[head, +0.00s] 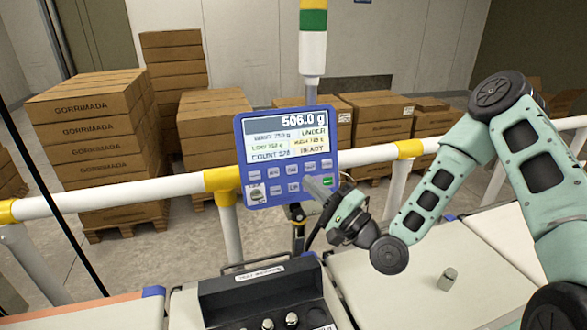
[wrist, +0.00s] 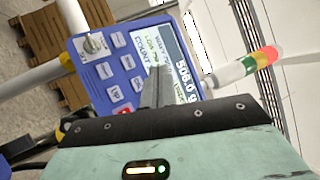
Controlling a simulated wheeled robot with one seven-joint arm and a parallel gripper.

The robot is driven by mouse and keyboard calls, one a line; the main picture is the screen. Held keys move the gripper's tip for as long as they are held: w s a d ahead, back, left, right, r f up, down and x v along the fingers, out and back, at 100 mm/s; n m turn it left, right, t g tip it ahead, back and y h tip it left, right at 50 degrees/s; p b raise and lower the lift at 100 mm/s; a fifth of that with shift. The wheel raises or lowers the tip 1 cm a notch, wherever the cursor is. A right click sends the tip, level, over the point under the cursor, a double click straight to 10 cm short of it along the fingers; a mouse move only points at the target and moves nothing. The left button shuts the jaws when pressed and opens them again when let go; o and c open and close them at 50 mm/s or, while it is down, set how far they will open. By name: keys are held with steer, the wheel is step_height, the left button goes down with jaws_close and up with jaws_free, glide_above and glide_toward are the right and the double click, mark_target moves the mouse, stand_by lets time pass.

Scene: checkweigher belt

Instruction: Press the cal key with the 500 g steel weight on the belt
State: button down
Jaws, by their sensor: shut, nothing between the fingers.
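The blue checkweigher panel (head: 292,155) stands on a post behind the belts, with a lit screen (head: 299,125) reading 506.0 g and READY. The panel also shows tilted in the wrist view (wrist: 120,75). My gripper (head: 312,184) is shut and empty, its fingertips in front of the lower right keys. In the wrist view the fingers (wrist: 155,85) cover part of the panel; contact cannot be told. A small steel weight (head: 447,281) stands upright on the pale belt (head: 405,290).
Stacked cartons (head: 90,125) stand behind the rail. The belt around the steel weight is clear.

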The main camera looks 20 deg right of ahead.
steer(key=shift+w, duration=0.1)
steer(key=b, duration=0.1)
glide_toward(289, 166)
steer(key=w+a+r, duration=0.2)
steer(key=a+r, duration=0.1)
steer(key=shift+w+f+b, duration=0.25)
steer(key=shift+w+b, duration=0.1)
steer(key=shift+w, duration=0.4)
steer(key=shift+w+f, duration=0.1)
stand_by(1.5)
steer(key=shift+w+b, duration=0.3)
steer(key=shift+w+f, duration=0.15)
steer(key=shift+w, duration=0.2)
stand_by(0.6)
steer(key=shift+s, duration=0.15)
steer(key=shift+s+r, duration=0.25)
steer(key=shift+s, duration=0.4)
